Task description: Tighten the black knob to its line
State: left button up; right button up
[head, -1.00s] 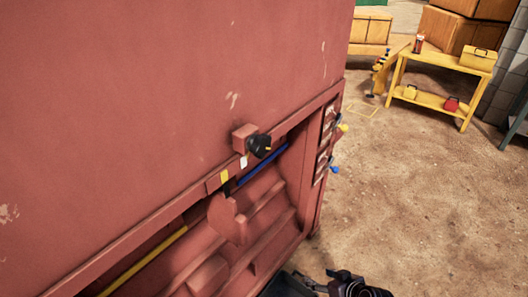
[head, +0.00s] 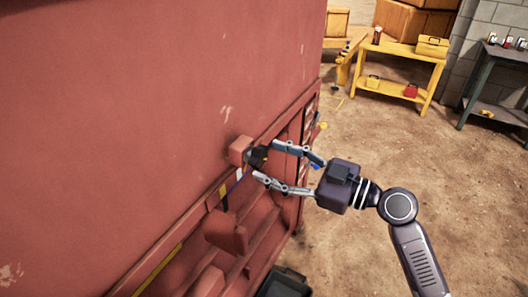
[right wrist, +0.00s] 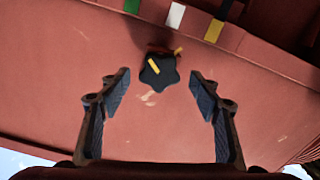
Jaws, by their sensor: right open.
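The black knob (head: 258,156) sits on a red block on the side of the red machine. In the right wrist view the knob (right wrist: 159,70) is star-shaped, with a yellow mark on its face and a short yellow line just past its upper right edge. The two marks look close but not clearly in one line. My right gripper (head: 262,160) is open, its fingers pointing at the knob. In the right wrist view the gripper (right wrist: 160,88) has one finger on each side of the knob, with gaps on both sides. My left gripper is out of view.
The red machine (head: 160,90) fills the left, with a ledge bearing colored marks by the knob. A yellow bench (head: 395,63) and a dark green table (head: 495,75) stand at the back right. A dark bin (head: 285,284) is at the bottom. Dirt floor lies open on the right.

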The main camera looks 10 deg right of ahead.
jog(key=shift+p+x, duration=0.35)
jog(key=shift+x, duration=0.95)
jog(key=c, duration=1.2)
